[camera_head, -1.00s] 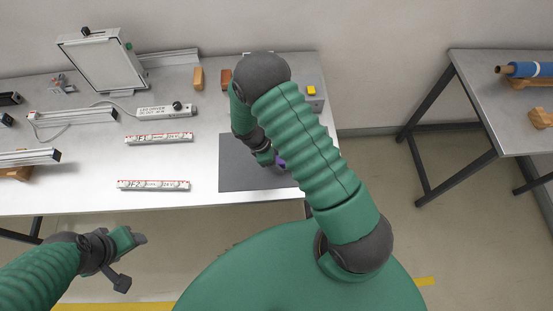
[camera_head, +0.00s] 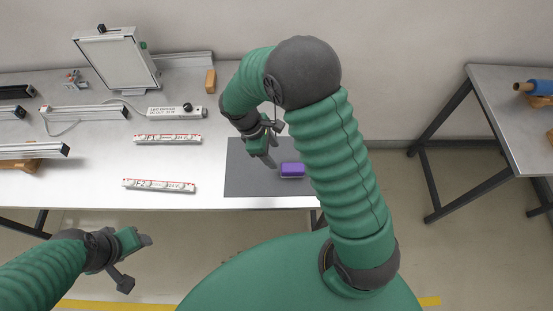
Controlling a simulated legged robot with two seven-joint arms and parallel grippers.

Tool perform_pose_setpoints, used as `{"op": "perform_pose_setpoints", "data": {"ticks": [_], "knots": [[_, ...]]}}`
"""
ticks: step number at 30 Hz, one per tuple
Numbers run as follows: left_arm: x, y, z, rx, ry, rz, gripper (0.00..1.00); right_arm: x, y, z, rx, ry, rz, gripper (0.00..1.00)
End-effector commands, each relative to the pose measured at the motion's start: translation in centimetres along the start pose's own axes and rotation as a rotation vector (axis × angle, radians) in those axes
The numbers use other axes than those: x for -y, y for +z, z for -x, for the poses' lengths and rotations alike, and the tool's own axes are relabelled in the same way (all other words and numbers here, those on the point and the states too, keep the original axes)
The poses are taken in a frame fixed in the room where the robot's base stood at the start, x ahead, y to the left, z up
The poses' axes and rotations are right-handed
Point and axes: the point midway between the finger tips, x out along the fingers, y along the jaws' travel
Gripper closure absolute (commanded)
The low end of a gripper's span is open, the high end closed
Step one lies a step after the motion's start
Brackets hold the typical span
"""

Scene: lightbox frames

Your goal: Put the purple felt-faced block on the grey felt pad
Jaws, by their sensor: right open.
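The purple block (camera_head: 292,170) lies on the right part of the grey felt pad (camera_head: 247,182), near the right end of the table. The block's right end is close to my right arm in the picture. My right gripper (camera_head: 274,145) is open and empty, up and to the left of the block and apart from it, over the pad. The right arm hides the table behind it. My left gripper (camera_head: 131,260) is in front of the table's front edge, with its fingers spread and nothing between them.
Two labelled strips (camera_head: 167,139) (camera_head: 159,185) lie left of the pad. An LED driver box (camera_head: 172,112), a light panel (camera_head: 115,62) and a wooden block (camera_head: 210,80) stand behind. Rails lie at left. A second table (camera_head: 520,95) holds a blue roll at right.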

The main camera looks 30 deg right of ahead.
Motion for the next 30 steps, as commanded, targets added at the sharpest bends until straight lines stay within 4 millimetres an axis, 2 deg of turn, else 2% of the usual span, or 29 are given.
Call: {"op": "perform_pose_setpoints", "data": {"ticks": [3, 6, 9, 12, 30], "knots": [[0.0, 0.0, 0.1, 0.0, 0.0, 0.0, 0.42, 3.1, 1.3, 3.2, -0.165, -0.005, -0.282, 0.42], [0.0, 0.0, 0.0, 0.0, 0.0, 0.0, 0.42, 5.9, 2.5, 5.3, -0.33, -0.029, -0.583, 0.42], [0.0, 0.0, 0.0, 0.0, 0.0, 0.0, 0.42, 7.8, 3.5, 6.5, -0.451, -0.059, -0.817, 0.42], [0.0, 0.0, 0.0, 0.0, 0.0, 0.0, 0.42, 8.5, 3.9, 6.9, -0.508, -0.079, -0.933, 0.42], [0.0, 0.0, 0.0, 0.0, 0.0, 0.0, 0.42, 8.6, 3.9, 6.9, -0.512, -0.082, -0.947, 0.42]]}}
